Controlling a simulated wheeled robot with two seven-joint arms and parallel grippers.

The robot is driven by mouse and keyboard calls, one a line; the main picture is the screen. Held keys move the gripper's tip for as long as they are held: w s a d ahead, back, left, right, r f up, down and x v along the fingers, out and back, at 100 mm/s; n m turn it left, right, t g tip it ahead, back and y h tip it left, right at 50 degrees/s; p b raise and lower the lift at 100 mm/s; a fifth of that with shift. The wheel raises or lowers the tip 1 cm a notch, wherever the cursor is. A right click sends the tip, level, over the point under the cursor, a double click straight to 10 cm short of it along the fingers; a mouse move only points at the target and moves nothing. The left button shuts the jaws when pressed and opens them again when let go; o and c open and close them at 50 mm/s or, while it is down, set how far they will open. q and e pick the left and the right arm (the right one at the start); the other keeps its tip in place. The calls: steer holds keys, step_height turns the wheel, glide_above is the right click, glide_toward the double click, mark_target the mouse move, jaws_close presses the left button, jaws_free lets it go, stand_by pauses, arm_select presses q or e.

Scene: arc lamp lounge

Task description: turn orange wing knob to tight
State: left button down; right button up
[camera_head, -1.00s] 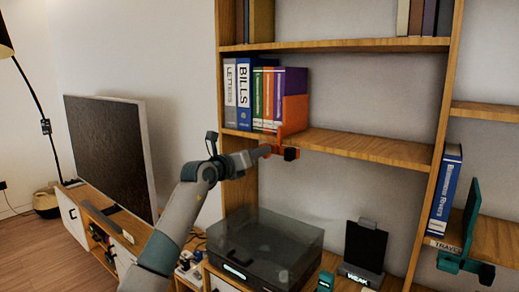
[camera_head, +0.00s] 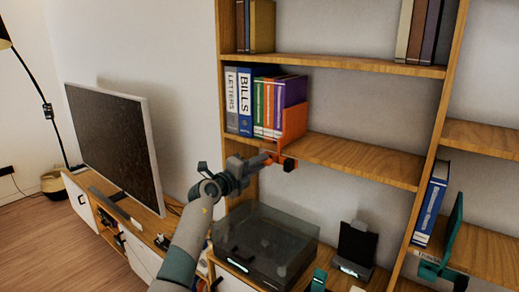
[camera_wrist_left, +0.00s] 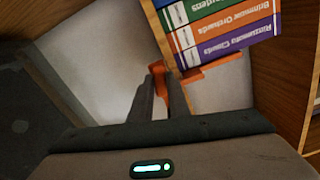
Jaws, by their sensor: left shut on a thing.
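An orange bookend (camera_head: 293,122) stands at the right end of the binder row on the middle shelf, with its clamp at the shelf's front edge. The orange wing knob (camera_wrist_left: 158,70) shows in the left wrist view between my fingers. My left gripper (camera_head: 264,159) reaches the clamp from the left, just below the shelf edge. It also shows in the left wrist view (camera_wrist_left: 157,93), shut on the knob. The fingers hide part of the knob, and I cannot read its tightness. My right gripper is not in view.
Several binders (camera_head: 245,95) stand left of the bookend on the middle shelf (camera_head: 370,160). A teal bookend (camera_head: 447,240) is on the right shelf. A television (camera_head: 115,145) stands at left.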

arm_select(q)
steer(key=shift+n+p, duration=1.55)
steer(key=shift+n, duration=0.05)
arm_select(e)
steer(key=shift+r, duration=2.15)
arm_select(q)
steer(key=shift+f, duration=0.1)
steer(key=c, duration=1.7)
jaws_free()
steer(key=shift+a, duration=0.1)
steer(key=shift+s, duration=0.1)
